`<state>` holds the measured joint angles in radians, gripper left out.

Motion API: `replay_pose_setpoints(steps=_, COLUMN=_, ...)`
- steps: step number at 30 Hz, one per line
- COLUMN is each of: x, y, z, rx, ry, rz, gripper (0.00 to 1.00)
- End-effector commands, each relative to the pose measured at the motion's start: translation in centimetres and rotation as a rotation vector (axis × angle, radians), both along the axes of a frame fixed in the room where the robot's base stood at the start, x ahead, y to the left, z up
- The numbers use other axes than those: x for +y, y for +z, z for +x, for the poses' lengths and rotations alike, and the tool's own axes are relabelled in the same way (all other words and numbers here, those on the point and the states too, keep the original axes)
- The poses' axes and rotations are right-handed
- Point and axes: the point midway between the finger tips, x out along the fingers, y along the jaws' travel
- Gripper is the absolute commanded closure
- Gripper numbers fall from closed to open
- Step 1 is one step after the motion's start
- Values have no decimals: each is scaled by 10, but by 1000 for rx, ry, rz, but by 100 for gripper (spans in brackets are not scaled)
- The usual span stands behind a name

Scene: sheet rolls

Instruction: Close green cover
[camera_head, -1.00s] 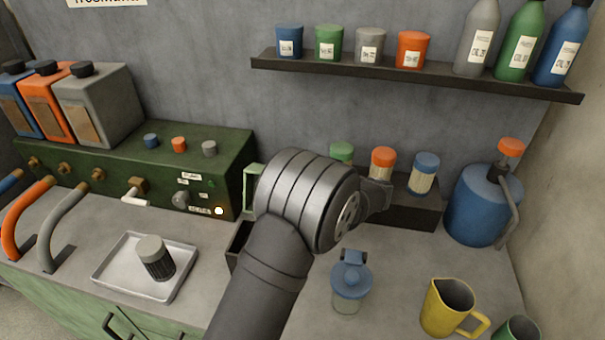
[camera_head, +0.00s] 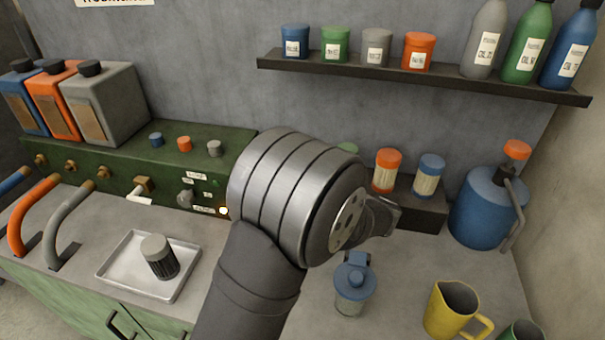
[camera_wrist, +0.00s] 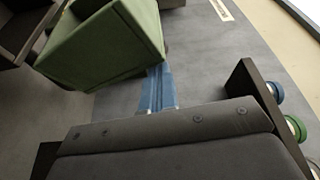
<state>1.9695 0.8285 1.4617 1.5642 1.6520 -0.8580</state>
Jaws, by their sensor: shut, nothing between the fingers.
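The green cover (camera_wrist: 105,45) fills the upper left of the wrist view as a boxy, tilted green piece. In the head view it is hidden behind my arm. My gripper shows in the wrist view as two blue fingers (camera_wrist: 158,88) pressed together and empty, beyond its dark grey body. The fingertips lie right by the cover's lower right edge. I cannot tell whether they touch it. In the head view my wrist blocks the fingers.
A green control panel (camera_head: 120,170) stands left of my arm, with a tray (camera_head: 125,282) before it. A blue-lidded jar (camera_head: 352,285), a yellow mug (camera_head: 450,310) and a blue jug (camera_head: 485,208) stand on the right. A wall shelf (camera_head: 430,76) runs above.

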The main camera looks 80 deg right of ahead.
Motion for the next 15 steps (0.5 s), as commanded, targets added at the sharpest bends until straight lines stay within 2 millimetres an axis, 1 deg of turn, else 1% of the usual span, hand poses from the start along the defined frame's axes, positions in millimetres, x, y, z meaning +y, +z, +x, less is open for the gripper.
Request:
replay_pose_setpoints(steps=1, x=7, y=1, z=0, rx=-1, ry=-1, rz=2, gripper=100)
replay_pose_setpoints(steps=8, x=37, y=2, z=0, rx=0, ry=0, rz=4, gripper=100)
replay_pose_setpoints(steps=15, x=65, y=-3, z=0, rx=-1, ry=-2, rz=4, gripper=100)
